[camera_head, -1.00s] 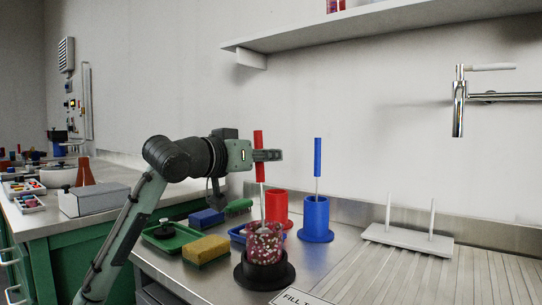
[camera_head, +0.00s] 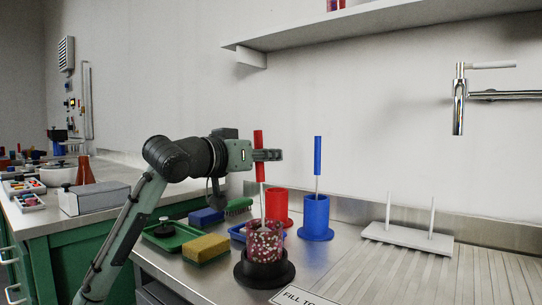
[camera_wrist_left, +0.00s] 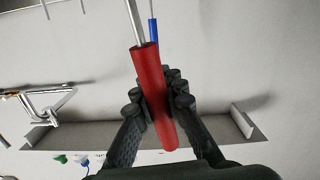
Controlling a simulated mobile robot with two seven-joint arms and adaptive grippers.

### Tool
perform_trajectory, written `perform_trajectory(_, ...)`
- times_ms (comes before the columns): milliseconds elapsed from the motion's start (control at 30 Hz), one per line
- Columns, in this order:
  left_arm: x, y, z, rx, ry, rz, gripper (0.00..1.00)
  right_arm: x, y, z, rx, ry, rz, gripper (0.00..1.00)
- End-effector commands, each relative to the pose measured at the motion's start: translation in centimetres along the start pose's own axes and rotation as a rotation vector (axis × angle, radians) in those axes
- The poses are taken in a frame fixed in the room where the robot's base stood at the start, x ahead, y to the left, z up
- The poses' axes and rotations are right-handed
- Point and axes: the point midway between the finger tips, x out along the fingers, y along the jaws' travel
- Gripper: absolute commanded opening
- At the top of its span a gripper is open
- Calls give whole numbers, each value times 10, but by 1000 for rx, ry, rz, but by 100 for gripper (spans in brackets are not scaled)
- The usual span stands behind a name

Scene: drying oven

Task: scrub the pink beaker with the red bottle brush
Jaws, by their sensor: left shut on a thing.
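The pink beaker (camera_head: 265,246), speckled with light and dark spots, stands upright in a round black holder (camera_head: 281,275) near the counter's front. My left gripper (camera_head: 268,155) is shut on the red handle of the bottle brush (camera_head: 260,171), high above the beaker. In the left wrist view the red handle (camera_wrist_left: 153,90) lies between the dark fingers (camera_wrist_left: 158,95). The brush is nearly upright and its thin rod runs down into the beaker's mouth. The brush head is hidden by the speckled wall. My right gripper is not in view.
A red cup (camera_head: 277,205) and a blue cup (camera_head: 315,217) with a blue brush (camera_head: 318,154) stand behind the beaker. A yellow sponge (camera_head: 206,249) and a green tray (camera_head: 170,239) are to its left. A white peg rack (camera_head: 407,239) stands right; a tap (camera_head: 459,105) hangs above.

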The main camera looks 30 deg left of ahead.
Motion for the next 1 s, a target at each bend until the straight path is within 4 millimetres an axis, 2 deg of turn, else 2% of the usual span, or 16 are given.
perform_trajectory(1000,1,-2,14,0,0,0,0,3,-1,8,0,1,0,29)
